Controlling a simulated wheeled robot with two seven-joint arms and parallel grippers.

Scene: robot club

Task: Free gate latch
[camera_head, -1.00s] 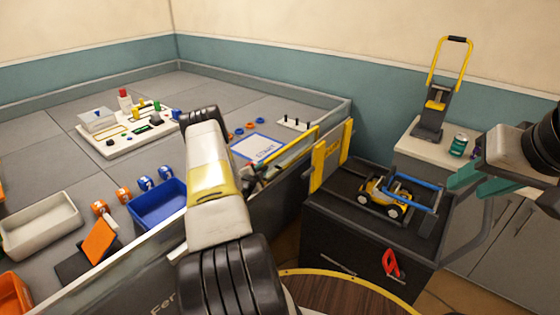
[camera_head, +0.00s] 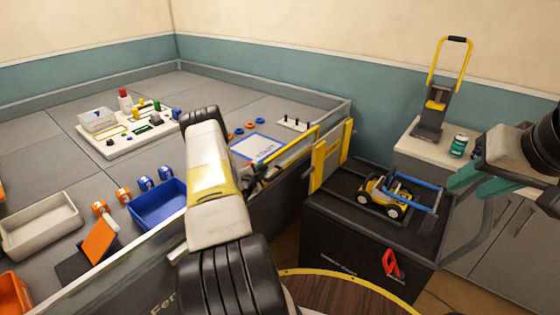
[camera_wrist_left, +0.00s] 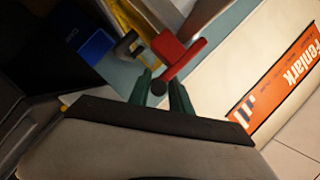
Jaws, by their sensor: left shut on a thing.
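The left wrist view shows a red latch lever (camera_wrist_left: 172,50) between the green fingers of my left gripper (camera_wrist_left: 160,82), which is shut on it. A grey hooked part (camera_wrist_left: 128,45) sits just left of the lever; I cannot tell whether they touch. In the head view my left arm hides most of the latch and gripper. A yellow-topped gate rail (camera_head: 290,147) runs along the arena wall towards yellow posts (camera_head: 326,160). My right gripper (camera_head: 505,188) is at the right edge, its teal fingers apart, with nothing seen between them.
A black cart (camera_head: 345,235) carries a yellow-and-blue wheeled model (camera_head: 385,195) and has a red handle (camera_head: 391,263). A round wooden table (camera_head: 340,295) is in front. A blue bin (camera_head: 150,212) stands inside the arena wall. A green can (camera_head: 459,146) stands on the cabinet.

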